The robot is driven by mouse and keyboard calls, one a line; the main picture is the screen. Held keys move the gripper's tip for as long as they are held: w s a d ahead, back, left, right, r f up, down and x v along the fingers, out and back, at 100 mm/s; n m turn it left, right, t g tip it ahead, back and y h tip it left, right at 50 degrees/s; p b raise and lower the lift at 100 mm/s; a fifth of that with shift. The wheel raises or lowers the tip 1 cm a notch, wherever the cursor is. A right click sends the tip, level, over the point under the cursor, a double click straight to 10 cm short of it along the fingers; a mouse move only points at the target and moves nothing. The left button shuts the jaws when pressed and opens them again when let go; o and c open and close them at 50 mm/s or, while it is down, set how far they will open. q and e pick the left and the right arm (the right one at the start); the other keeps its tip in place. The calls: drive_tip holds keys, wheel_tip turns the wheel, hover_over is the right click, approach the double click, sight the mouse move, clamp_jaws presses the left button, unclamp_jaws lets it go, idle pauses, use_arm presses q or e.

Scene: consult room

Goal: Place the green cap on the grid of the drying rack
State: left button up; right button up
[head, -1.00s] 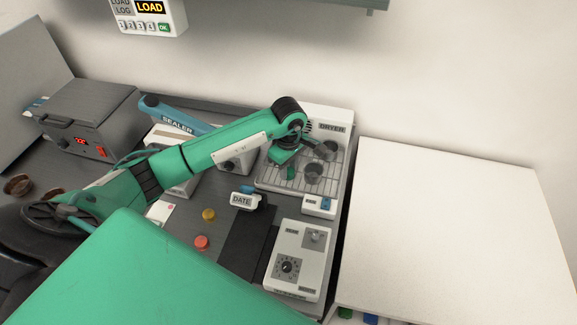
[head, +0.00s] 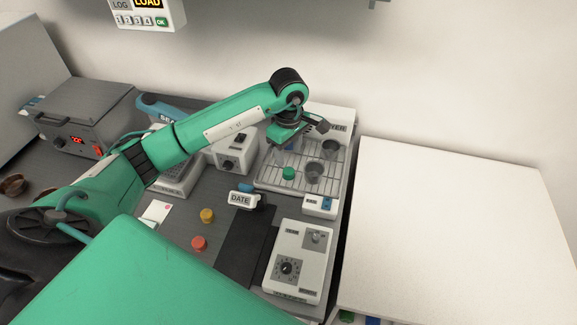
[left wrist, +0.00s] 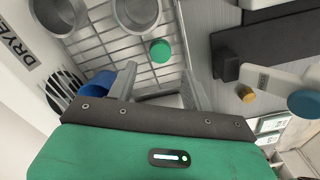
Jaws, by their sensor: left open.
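The green cap (head: 289,174) lies on the wire grid of the drying rack (head: 265,182), toward its front left, in front of a grey cup (head: 313,171). In the left wrist view the green cap (left wrist: 160,50) shows on the grid (left wrist: 100,42), beyond the fingertips and apart from them. My left gripper (head: 284,146) is above the rear left of the rack, behind the cap. Its two fingers are spread with nothing between them in the left wrist view (left wrist: 160,92). My right gripper is in neither view.
A second grey cup (head: 329,148) and a blue cup (left wrist: 97,83) stand on the rack near my gripper. A yellow cap (head: 207,215) and a red cap (head: 199,243) lie on the counter. A DATE stamp (head: 242,200) stands in front of the rack. The white top at right (head: 450,230) is bare.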

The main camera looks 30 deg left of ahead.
use_arm(q)
drive_tip(key=shift+r+b, duration=0.75)
drive_tip(key=shift+r, duration=2.1)
